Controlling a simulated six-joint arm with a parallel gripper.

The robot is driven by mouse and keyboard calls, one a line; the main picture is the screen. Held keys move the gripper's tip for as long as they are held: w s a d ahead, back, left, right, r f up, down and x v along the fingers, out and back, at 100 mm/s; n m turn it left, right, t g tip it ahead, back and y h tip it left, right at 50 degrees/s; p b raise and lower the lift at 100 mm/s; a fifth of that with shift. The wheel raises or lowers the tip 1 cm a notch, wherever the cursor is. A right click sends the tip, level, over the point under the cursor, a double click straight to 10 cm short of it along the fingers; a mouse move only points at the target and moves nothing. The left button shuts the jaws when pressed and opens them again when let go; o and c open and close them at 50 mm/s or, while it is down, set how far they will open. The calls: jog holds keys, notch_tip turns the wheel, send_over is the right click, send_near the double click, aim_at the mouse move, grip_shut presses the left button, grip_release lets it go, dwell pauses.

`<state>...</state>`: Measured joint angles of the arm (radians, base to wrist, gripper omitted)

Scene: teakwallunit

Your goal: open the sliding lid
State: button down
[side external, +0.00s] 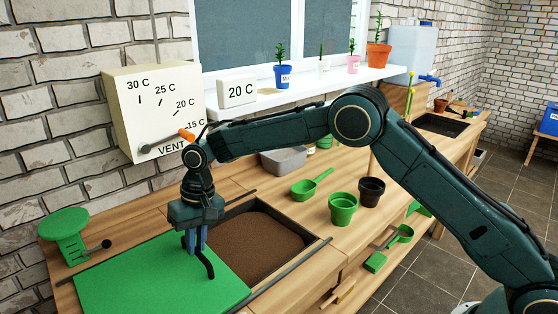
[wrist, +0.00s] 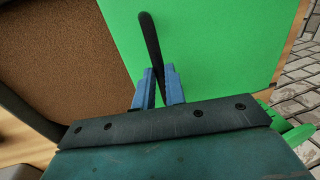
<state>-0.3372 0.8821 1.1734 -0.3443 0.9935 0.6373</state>
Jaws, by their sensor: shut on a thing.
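The sliding lid (side external: 150,280) is a flat green panel at the lower left of the side view. It covers the left part of a recessed bin and leaves brown soil (side external: 262,236) bare to its right. The lid (wrist: 215,45) also fills the right of the wrist view, with the soil (wrist: 60,60) at left. A dark curved handle (side external: 209,265) stands at the lid's edge near the soil. My gripper (side external: 195,245) points down with its blue fingers shut on this handle. In the wrist view the handle (wrist: 150,42) passes between the fingertips (wrist: 158,82).
Dark rails (side external: 290,266) edge the bin. A green round-topped stand (side external: 65,232) is at the left. A green scoop (side external: 311,187), a green pot (side external: 342,208) and a black pot (side external: 372,190) stand right of the bin. A grey tray (side external: 284,162) is behind.

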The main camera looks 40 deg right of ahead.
jog(key=c, duration=1.5)
grip_release()
jog(key=shift+o, duration=0.2)
jog(key=shift+r, duration=0.15)
notch_tip(320, 180, up, 13)
jog(key=d, duration=0.2)
jog(key=shift+d+r, duration=0.15)
jog(key=shift+d, duration=0.2)
